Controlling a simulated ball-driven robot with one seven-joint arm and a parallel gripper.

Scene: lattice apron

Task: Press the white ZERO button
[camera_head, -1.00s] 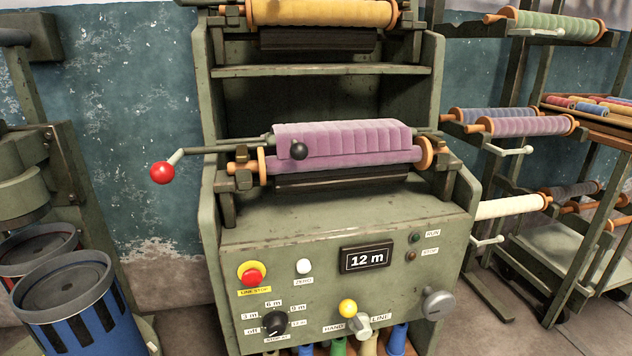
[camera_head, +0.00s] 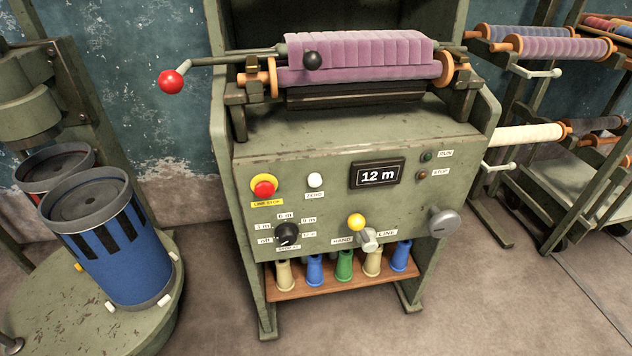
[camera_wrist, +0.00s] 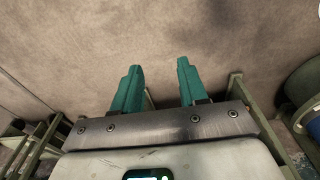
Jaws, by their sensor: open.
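The white ZERO button (camera_head: 315,180) is on the sloped green front panel (camera_head: 330,205) of the machine, above its "ZERO" label. It sits between the red stop button (camera_head: 264,186) on a yellow ring and the "12 m" display (camera_head: 377,174). My gripper does not show in the head view. In the wrist view my gripper (camera_wrist: 160,82) has two teal fingers spread apart with nothing between them. A plain brownish-grey surface lies beyond them. The button does not show in the wrist view.
A black selector knob (camera_head: 288,233), a yellow button (camera_head: 356,222), a grey lever (camera_head: 369,240) and a grey knob (camera_head: 444,223) share the panel. A red-ended crank (camera_head: 171,82) sticks out left. A blue drum (camera_head: 110,240) stands at left; the floor (camera_head: 500,300) at front right is clear.

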